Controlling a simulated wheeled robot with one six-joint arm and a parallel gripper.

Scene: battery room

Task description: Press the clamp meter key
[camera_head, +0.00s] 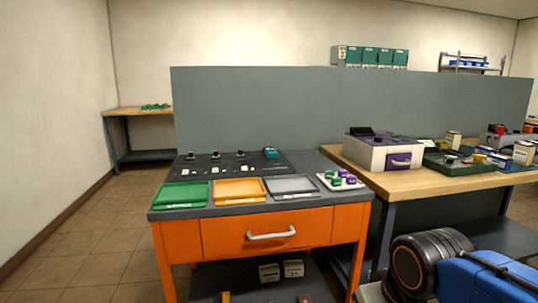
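I cannot make out for certain a clamp meter or its key. A small teal device (270,153) sits at the back right of the dark panel (215,169) on the orange cabinet; its details are too small to tell. A white and purple box (385,153) with a purple front handle stands on the wooden bench to the right. A black object (361,132) lies on top of it. My gripper is not in view; only a blue and black part of my arm shows at the lower right.
The orange cabinet (222,239) carries a green tray (181,196), an orange tray (239,190), a grey tray (291,186) and a white holder with green and purple pieces. A grey partition (260,105) rises behind. The wooden bench (412,183) stands right. Floor is clear at left.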

